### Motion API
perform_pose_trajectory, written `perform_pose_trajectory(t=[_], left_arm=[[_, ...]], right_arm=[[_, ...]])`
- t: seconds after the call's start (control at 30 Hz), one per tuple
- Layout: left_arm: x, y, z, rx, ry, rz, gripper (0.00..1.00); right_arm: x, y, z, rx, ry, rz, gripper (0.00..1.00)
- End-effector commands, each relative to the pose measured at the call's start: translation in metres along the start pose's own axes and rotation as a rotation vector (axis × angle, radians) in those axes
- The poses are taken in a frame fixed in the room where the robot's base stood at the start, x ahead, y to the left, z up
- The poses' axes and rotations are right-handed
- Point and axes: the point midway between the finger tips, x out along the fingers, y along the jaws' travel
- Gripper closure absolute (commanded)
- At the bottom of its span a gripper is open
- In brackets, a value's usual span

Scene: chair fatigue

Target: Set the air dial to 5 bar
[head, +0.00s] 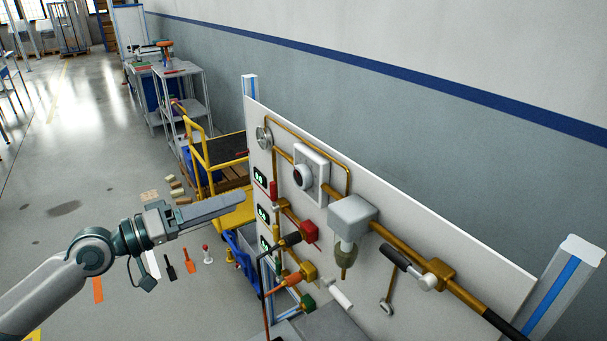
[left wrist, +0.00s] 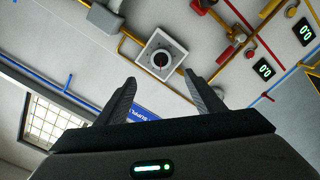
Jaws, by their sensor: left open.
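The air dial (head: 303,177) is a round knob on a white square plate, mounted on the upright white panel. In the left wrist view the air dial (left wrist: 160,60) shows a dark face with a red mark, above and between the fingertips. My left gripper (head: 240,197) is to the left of the panel in the head view, apart from the dial. In the left wrist view the left gripper (left wrist: 160,80) has its two fingers spread with nothing between them. My right gripper is not in view.
Brass pipes, valves with coloured handles and a grey box (head: 352,212) with a bowl crowd the panel (head: 440,243). Green digital displays (left wrist: 264,70) read about 0.0. A yellow cart (head: 205,150) stands behind the panel; the floor at left is mostly clear.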

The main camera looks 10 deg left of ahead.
Motion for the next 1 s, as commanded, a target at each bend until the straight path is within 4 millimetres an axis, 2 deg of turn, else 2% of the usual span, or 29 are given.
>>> perform_pose_trajectory(t=[0.27, 0.47, 0.67, 1.0], left_arm=[[0.003, 0.0, -0.002, 0.001, 0.002, 0.0, 0.38], [0.016, 0.001, -0.003, 0.001, 0.004, -0.001, 0.38], [0.041, 0.002, -0.004, 0.0, 0.005, 0.0, 0.38], [0.096, 0.002, -0.004, -0.002, 0.003, 0.0, 0.38]], right_arm=[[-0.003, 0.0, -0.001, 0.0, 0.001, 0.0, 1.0], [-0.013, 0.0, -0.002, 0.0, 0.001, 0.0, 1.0], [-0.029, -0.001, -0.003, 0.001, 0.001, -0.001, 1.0], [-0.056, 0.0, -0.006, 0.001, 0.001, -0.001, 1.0]])
